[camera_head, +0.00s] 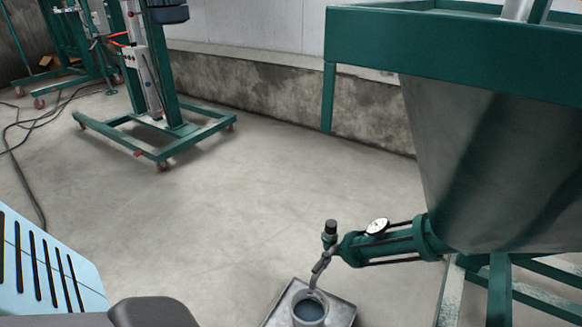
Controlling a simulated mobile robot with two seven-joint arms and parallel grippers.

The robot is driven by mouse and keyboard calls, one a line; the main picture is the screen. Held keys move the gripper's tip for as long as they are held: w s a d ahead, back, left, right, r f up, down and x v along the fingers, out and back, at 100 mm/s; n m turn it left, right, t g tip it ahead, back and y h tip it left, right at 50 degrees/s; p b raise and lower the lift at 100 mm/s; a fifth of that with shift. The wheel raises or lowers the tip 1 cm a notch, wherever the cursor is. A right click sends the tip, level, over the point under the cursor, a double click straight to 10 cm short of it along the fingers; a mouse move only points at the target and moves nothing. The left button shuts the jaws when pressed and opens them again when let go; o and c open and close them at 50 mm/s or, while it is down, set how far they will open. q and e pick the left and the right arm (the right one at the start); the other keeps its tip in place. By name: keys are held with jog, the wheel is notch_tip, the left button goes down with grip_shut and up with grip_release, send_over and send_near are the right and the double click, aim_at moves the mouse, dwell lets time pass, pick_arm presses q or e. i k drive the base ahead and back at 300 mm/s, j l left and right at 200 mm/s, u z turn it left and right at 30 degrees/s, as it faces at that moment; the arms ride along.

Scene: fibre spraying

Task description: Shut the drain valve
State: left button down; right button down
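The drain fitting (390,243) is a green pipe assembly that comes out of the lower left side of a large metal cone-shaped tank (490,165). A round white gauge (377,226) sits on top of it. At its left end a small upright valve (330,234) with a dark cap shows above a thin bent spout (319,268). The spout points down into a round metal cup (310,309) that holds dark bluish liquid. Whether liquid is flowing, and whether the valve is open or shut, I cannot tell. Neither of my grippers is in view.
The cup stands on a square metal tray (342,309) on the floor. A green frame (450,45) surrounds the tank's top. A wheeled green stand (157,133) is at the upper left, and a black cable (22,165) lies left. The middle floor is clear.

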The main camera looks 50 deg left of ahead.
aim_at(325, 256)
jog(key=k+j, duration=0.1)
jog(key=j, duration=0.3)
jog(key=k+j, duration=0.1)
jog(key=j, duration=0.3)
jog(key=k+j, duration=0.1)
jog(key=j, duration=0.3)
jog(key=k+j, duration=0.1)
jog(key=j, duration=0.3)
jog(key=i+l, duration=0.35)
jog(key=i+z, duration=0.05)
